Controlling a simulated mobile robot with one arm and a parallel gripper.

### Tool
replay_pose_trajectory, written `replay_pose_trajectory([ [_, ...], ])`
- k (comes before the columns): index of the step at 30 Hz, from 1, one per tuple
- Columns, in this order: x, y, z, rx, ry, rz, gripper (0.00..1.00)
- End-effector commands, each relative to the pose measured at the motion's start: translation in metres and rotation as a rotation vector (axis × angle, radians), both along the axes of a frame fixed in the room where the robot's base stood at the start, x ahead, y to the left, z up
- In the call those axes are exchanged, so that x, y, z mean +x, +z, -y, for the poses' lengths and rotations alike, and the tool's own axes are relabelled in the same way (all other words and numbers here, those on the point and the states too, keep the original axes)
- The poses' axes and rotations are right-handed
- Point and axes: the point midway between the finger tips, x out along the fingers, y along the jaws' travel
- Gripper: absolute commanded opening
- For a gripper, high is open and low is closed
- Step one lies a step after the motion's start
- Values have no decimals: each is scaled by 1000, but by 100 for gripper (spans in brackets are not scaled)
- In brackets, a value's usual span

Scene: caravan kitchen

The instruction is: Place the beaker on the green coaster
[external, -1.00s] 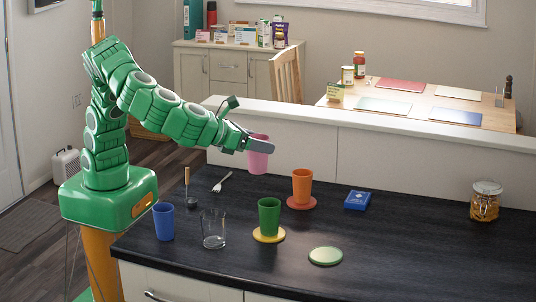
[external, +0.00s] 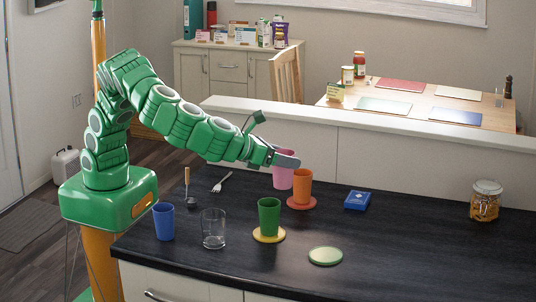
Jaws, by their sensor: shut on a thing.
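My gripper (external: 286,160) is shut on a pink beaker (external: 283,179) and holds it upright, behind and a little left of the orange beaker. The orange beaker partly covers its right side. Whether the two touch, I cannot tell. The green coaster (external: 325,256) lies bare on the dark counter, near the front. It is in front of and to the right of my gripper. The orange beaker (external: 303,187) stands on an orange-red coaster (external: 301,205). A green beaker (external: 268,216) stands on a yellow coaster (external: 269,238).
A blue beaker (external: 163,222) and a clear glass (external: 213,232) stand at the front left. A fork (external: 222,182), a dark utensil with a wooden handle (external: 188,190), a blue box (external: 357,200) and a glass jar (external: 485,201) are on the counter. The counter's right front is clear.

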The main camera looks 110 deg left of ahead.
Motion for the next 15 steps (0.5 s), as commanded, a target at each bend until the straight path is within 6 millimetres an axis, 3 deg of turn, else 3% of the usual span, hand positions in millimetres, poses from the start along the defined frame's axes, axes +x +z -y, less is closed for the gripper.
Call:
replay_pose_trajectory([
  [3,0,-15,0,2,-1,-2,39],
  [8,1,-24,1,0,-2,0,39],
  [15,20,-35,6,-2,0,-1,39],
])
